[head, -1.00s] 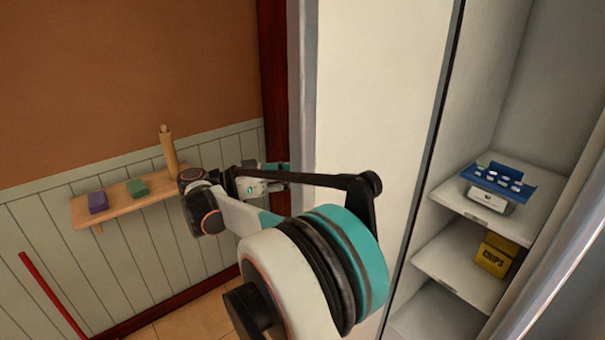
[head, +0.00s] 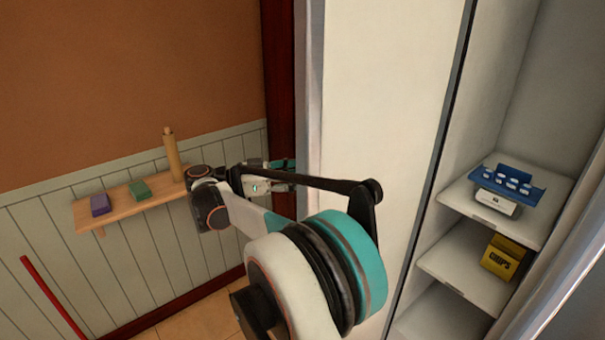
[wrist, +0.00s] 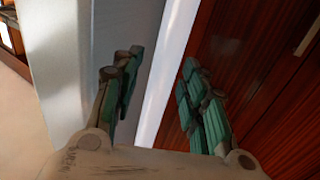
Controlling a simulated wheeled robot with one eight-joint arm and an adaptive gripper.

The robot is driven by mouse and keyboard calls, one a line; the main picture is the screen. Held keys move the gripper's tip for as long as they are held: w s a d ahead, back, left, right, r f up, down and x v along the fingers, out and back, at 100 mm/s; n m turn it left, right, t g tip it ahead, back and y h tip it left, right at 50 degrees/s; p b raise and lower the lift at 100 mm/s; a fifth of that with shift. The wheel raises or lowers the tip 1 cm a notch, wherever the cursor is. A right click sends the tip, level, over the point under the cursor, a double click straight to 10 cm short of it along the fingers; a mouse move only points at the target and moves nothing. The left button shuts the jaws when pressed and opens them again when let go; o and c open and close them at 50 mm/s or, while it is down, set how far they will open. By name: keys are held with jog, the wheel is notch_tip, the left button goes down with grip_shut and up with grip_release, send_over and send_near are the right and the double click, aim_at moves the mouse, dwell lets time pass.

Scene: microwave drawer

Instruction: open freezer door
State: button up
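A tall white panel (head: 390,130), which looks like the freezer door, stands in the middle of the head view, with a grey edge strip (head: 308,110) on its left side. To its right a white compartment with shelves (head: 465,255) is open to view. My gripper (head: 282,176) is at the panel's left edge, partly hidden behind my arm. In the wrist view my gripper (wrist: 158,78) is open, its green-padded fingers apart on either side of a bright edge strip (wrist: 165,75). A grey-white surface lies left of it. I cannot tell whether the fingers touch the edge.
A blue tray (head: 512,184) sits over a white box on the upper shelf, with a yellow chips box (head: 502,257) below. A dark red wooden post (head: 280,90) stands close behind my gripper. A wooden wall shelf (head: 130,205) holds small blocks and a cylinder.

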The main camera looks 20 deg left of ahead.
jog(key=v, duration=0.7)
jog(key=shift+s+a, duration=0.15)
dwell(0.5)
